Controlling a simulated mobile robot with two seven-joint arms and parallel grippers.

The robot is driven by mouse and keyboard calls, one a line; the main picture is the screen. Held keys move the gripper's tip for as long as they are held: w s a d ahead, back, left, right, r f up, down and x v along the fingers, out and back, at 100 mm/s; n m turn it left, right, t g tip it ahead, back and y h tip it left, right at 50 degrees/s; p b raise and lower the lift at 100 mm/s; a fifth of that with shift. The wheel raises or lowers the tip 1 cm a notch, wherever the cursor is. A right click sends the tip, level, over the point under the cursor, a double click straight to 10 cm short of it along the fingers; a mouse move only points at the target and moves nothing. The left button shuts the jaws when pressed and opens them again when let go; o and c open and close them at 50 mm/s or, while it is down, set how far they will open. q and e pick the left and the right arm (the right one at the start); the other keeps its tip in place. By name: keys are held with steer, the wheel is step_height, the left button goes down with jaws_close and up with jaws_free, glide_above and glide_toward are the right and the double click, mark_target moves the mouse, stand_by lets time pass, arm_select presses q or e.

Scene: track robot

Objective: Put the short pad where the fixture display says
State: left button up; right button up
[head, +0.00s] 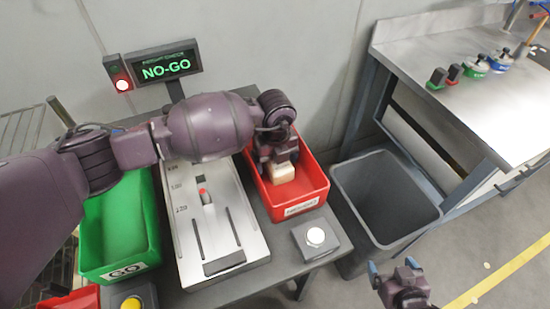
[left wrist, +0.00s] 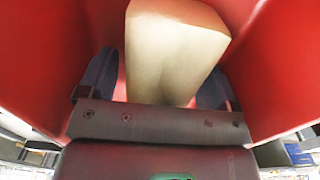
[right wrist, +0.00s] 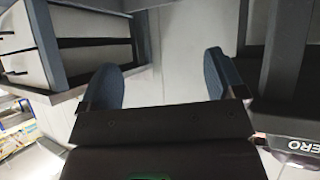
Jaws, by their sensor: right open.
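The short pad (head: 283,173), a beige block, is inside the red bin (head: 303,208). My left gripper (head: 277,152) reaches down into this bin and is shut on the pad. In the left wrist view the pad (left wrist: 170,50) stands between the two fingers, with red walls around it. I cannot tell if the pad touches the bin floor. The fixture display (head: 165,67) reads NO-GO in green, beside a lit red lamp (head: 123,85). My right gripper (head: 394,275) is open and empty, low at the front right.
A green bin (head: 122,225) labelled GO stands left of the light grey fixture plate (head: 222,228). A white button (head: 316,236) and a yellow button (head: 132,303) sit at the front. A grey waste bin (head: 390,235) and a metal bench (head: 465,85) are at right.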

arm_select(q)
step_height(320, 180, up, 12)
steer(key=p, duration=0.1)
steer(key=shift+r+p, duration=0.2)
steer(key=shift+p, duration=0.15)
stand_by(0.6)
